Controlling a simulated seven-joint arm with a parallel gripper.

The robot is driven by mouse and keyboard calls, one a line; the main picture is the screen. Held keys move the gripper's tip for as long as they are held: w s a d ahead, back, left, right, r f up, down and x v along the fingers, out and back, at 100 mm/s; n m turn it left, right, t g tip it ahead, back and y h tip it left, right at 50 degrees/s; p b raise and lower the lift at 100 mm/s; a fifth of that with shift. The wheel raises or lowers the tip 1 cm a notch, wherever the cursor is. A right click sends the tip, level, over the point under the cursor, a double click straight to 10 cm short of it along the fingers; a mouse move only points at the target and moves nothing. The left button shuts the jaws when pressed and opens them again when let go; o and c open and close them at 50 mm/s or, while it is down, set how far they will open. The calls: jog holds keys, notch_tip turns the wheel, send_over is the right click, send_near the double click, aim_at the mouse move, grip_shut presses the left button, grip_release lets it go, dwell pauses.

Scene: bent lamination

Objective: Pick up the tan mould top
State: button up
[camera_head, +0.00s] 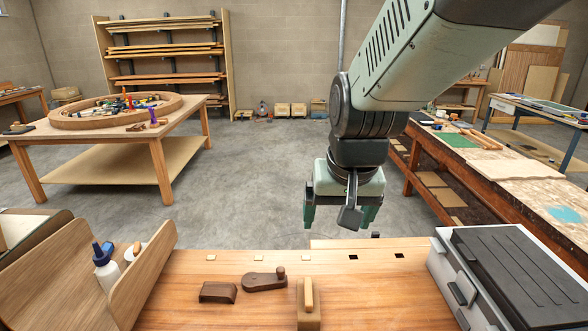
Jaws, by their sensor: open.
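A dark wrist part hides some of the gap. The gripper is clear of the block.
A dark brown block (218,292) and a brown piece with a knob (264,281) lie left of the tan block. A wooden caddy with a glue bottle (106,268) stands at left. A grey case (510,285) stands at right. The bench (375,290) between is clear.

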jog(key=g, duration=0.1)
send_near(308, 290)
jog(key=shift+g+h, duration=0.3)
jog(key=shift+g, duration=0.2)
jog(key=f, duration=0.2)
jog(key=w+f, duration=0.1)
jog(key=f, duration=0.1)
jog(key=w+a+f, duration=0.1)
jog(key=f, duration=0.1)
jog(key=shift+f, duration=0.1)
jog(key=f, duration=0.5)
jog(key=shift+w+d+f, duration=0.3)
jog(key=shift+w+f, duration=0.05)
jog(key=c, duration=1.4)
